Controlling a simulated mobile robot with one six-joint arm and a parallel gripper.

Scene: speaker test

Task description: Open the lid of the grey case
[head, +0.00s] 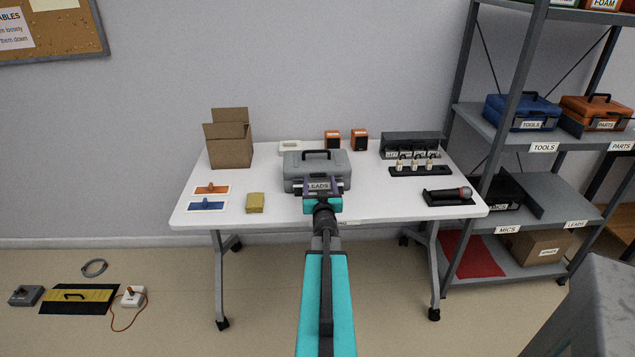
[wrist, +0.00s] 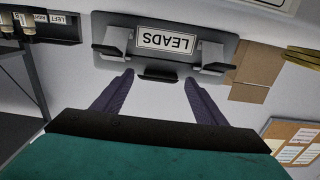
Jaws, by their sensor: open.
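The grey case (head: 300,167) stands on the white table with its lid shut and a black handle (head: 322,152) on top. Its front has a LEADS label and two latches. My gripper (head: 320,187) is in front of the case, with its fingers apart and nothing between them that I can see held. In the wrist view, which is upside down, the purple fingertips (wrist: 159,78) point at the case front (wrist: 215,50). The dark handle (wrist: 158,78) shows in the gap between them; whether anything touches, I cannot tell.
A metal shelf (head: 540,185) stands at right.

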